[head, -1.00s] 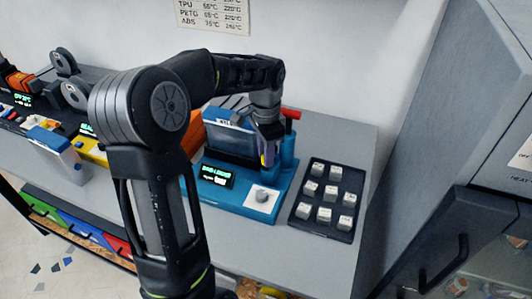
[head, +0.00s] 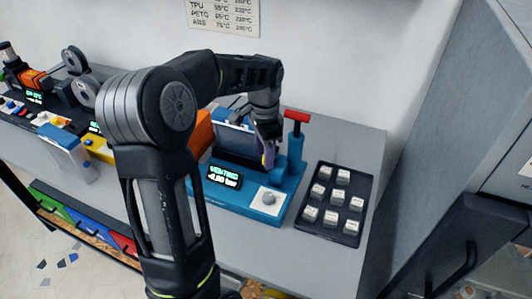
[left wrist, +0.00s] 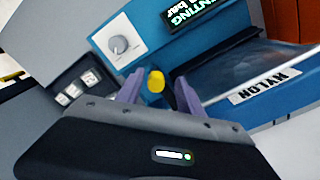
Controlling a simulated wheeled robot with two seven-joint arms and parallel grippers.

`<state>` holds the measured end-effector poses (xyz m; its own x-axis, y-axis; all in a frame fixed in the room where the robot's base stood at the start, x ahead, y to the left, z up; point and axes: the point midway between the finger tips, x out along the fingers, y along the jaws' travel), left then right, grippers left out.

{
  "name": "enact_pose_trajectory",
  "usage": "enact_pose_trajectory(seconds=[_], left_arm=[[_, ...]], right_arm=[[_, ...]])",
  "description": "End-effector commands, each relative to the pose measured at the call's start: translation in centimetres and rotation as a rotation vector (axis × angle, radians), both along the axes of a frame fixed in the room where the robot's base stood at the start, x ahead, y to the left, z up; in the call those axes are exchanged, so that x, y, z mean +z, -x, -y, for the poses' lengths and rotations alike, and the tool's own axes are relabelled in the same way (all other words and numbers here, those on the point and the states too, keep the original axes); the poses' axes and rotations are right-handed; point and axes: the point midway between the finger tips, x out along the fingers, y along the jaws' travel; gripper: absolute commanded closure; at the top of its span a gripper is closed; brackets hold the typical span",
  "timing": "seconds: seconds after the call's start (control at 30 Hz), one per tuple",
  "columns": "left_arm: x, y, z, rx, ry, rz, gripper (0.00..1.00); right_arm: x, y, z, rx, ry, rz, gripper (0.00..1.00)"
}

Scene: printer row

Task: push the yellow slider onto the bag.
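The yellow slider (left wrist: 155,82) shows as a small knob in the left wrist view. In the head view my gripper hides it. The bag (left wrist: 222,75) is a dark, glossy sheet with a white "NYLON" label, lying in the blue machine (head: 240,203); it also shows in the head view (head: 235,140). My left gripper (left wrist: 160,84) has its two purple fingers apart, one on each side of the slider. I cannot tell whether either finger touches it. In the head view the left gripper (head: 266,150) is over the machine's right side. My right gripper is not in view.
A red-topped lever (head: 297,117) stands close right of my left gripper. The machine has a grey knob (head: 269,198) and a lit display (head: 224,176) reading "VENTING". A dark tray (head: 357,183) of white blocks lies to the right. A grey cabinet (head: 425,130) bounds the right.

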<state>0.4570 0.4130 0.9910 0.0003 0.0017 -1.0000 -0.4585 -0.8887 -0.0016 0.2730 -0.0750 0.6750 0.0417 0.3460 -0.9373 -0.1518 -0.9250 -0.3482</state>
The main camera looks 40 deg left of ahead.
Motion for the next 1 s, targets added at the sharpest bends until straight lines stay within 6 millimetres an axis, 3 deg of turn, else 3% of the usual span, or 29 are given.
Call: enact_pose_trajectory(seconds=[0.37, 0.8, 1.0], left_arm=[[0.6, -0.1, 0.1, -0.002, 0.001, 0.002, 0.55], [6.9, -0.1, 0.1, -0.001, 0.0, 0.004, 0.55], [7.8, 0.0, 0.1, -0.001, 0.001, 0.0, 0.55]], right_arm=[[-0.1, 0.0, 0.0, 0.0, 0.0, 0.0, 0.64], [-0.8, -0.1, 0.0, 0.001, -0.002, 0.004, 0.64], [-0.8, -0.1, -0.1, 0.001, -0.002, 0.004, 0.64]])
